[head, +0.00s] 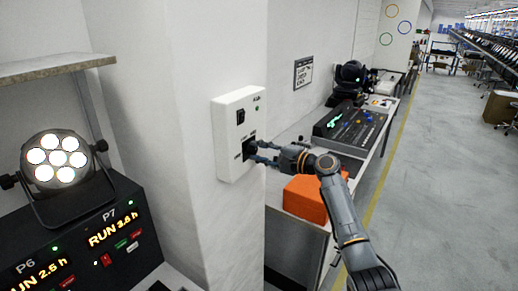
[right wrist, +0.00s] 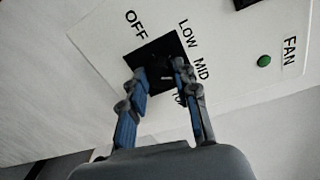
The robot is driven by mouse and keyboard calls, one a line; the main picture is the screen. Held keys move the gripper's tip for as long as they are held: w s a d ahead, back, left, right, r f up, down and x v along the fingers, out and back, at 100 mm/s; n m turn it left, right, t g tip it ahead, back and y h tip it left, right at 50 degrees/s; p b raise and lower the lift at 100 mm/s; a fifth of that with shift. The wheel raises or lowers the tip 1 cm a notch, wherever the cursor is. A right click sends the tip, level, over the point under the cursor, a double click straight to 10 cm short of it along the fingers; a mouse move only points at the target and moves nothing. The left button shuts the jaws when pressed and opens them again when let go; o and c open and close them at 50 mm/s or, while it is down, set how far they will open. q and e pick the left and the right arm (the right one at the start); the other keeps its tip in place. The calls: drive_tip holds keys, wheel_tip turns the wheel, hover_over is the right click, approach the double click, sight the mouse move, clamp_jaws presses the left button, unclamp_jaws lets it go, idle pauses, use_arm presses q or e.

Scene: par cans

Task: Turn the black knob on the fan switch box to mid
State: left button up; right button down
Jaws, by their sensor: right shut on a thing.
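The white fan switch box (head: 226,150) is on the side of a pale pillar in the head view. Its black knob (head: 250,147) sits low on the front face. My right gripper (head: 260,152) reaches it from the right and is shut on the knob. In the right wrist view, the two fingers of the gripper (right wrist: 160,74) are on either side of the knob (right wrist: 162,68), over a black square plate. OFF, LOW and MID labels show around it; another label is partly hidden by a finger. I cannot tell clearly where the knob points. My left gripper is not in view.
A black rocker switch (head: 241,116) and a green light (right wrist: 264,61) are also on the box. An orange box (head: 305,197) lies below my right arm. A lamp (head: 55,163) stands on a black unit at left. The aisle floor at right is clear.

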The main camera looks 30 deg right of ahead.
drive_tip(key=shift+m+p, duration=0.3)
drive_tip(key=shift+m, duration=0.3)
drive_tip(key=c, duration=1)
unclamp_jaws()
drive_tip(key=shift+s+d, duration=0.1)
drive_tip(key=shift+d, duration=0.05)
drive_tip(key=v, duration=1.1)
drive_tip(key=shift+s, duration=0.35)
drive_tip(key=shift+d, duration=0.15)
drive_tip(key=shift+f, duration=0.1)
